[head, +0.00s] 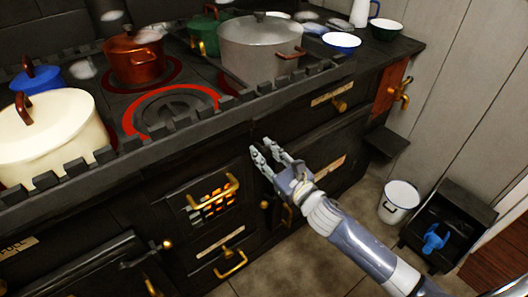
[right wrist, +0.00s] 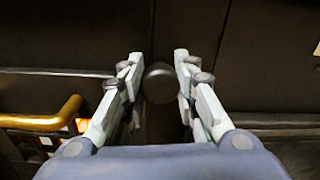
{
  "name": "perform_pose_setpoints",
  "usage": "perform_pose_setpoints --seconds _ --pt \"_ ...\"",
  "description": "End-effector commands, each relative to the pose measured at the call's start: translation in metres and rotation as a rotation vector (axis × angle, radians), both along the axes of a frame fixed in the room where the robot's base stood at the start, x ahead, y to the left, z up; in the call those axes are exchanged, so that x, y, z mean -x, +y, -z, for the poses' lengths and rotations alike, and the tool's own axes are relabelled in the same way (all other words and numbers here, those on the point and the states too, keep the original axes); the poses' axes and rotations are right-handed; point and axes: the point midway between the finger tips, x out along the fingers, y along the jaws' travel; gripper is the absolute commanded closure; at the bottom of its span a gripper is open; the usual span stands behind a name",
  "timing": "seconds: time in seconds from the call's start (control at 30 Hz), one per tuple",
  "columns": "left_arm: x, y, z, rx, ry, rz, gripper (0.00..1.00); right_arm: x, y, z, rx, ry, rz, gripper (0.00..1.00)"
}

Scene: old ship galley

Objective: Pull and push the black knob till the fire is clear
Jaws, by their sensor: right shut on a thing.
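The black knob (right wrist: 160,83) is round and dark and sits on the dark front of the stove. In the right wrist view it lies between the fingertips of my right gripper (right wrist: 158,64), which is shut on it. In the head view my right gripper (head: 264,152) reaches the stove front from the lower right, and I cannot make out the knob there. The fire (head: 212,201) glows orange behind a barred grate, left of the gripper. A little of its glow shows in the right wrist view (right wrist: 81,126). My left gripper is out of view.
A brass handle (head: 211,191) crosses the grate close to the gripper's left. Pots stand on the stove top, including a grey pot (head: 259,52) and a cream pot (head: 50,135). A white bucket (head: 399,200) and a black coal bin (head: 451,213) stand on the floor at right.

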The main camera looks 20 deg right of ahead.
Motion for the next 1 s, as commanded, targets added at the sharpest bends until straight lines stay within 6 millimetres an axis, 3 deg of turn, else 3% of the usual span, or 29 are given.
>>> perform_pose_setpoints --seconds 0.33,0.77,0.8,0.87,1.0 --pt "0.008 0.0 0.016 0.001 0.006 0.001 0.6 0.05 -0.019 0.002 0.001 0.005 0.001 1.0" --pt "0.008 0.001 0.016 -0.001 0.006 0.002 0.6 0.058 -0.021 0.0 0.003 0.001 -0.001 1.0" --pt "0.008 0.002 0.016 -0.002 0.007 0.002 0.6 0.058 -0.021 0.0 0.002 0.002 -0.001 0.64" --pt "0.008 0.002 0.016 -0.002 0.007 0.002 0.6 0.058 -0.021 0.0 0.002 0.002 -0.001 0.51" --pt "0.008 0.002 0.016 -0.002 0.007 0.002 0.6 0.057 -0.021 0.0 0.002 0.002 -0.001 0.51"
